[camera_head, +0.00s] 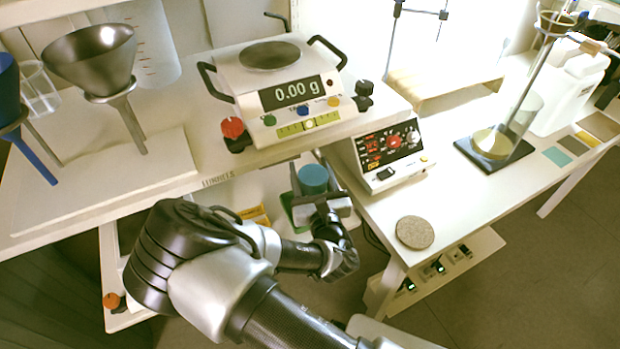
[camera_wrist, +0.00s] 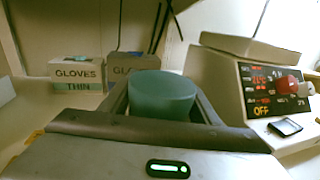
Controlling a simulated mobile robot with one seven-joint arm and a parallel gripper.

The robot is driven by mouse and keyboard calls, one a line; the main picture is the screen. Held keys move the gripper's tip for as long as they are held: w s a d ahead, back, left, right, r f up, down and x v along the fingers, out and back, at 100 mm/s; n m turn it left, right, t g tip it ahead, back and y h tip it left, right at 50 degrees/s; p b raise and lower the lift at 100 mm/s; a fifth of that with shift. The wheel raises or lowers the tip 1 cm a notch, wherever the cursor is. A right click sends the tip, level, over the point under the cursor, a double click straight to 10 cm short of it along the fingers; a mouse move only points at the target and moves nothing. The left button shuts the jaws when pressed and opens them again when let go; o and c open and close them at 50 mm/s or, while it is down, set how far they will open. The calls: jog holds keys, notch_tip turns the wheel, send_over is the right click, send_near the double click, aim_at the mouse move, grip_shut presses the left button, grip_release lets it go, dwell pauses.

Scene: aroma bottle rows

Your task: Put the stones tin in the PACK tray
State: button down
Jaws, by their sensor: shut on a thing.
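My gripper (camera_head: 318,190) is shut on a teal round tin (camera_head: 313,178), in the gap between the left table and the right bench. In the wrist view the tin (camera_wrist: 162,95) stands between the two dark fingers, with its upper part showing above the gripper body. Its lower part is hidden, and I see no label on it, so I cannot confirm that it is the stones tin. A green edge (camera_head: 286,206) shows beside my gripper in the head view; I cannot tell what it belongs to. I cannot make out a tray marked PACK.
A scale (camera_head: 290,95) reading 0.00 g stands at the left table's edge, above my gripper. A control box (camera_head: 385,152) and cork disc (camera_head: 415,232) sit on the right bench. Glove boxes (camera_wrist: 78,76) stand beyond the fingers. Funnels (camera_head: 92,60) stand at left.

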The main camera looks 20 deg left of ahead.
jog(key=shift+f, duration=1.15)
jog(key=shift+f+b, duration=0.15)
jog(key=shift+b, duration=0.15)
jog(key=c, duration=0.7)
grip_release()
jog(key=shift+o, duration=0.2)
jog(key=p+v, duration=0.1)
jog(key=v, duration=1.1)
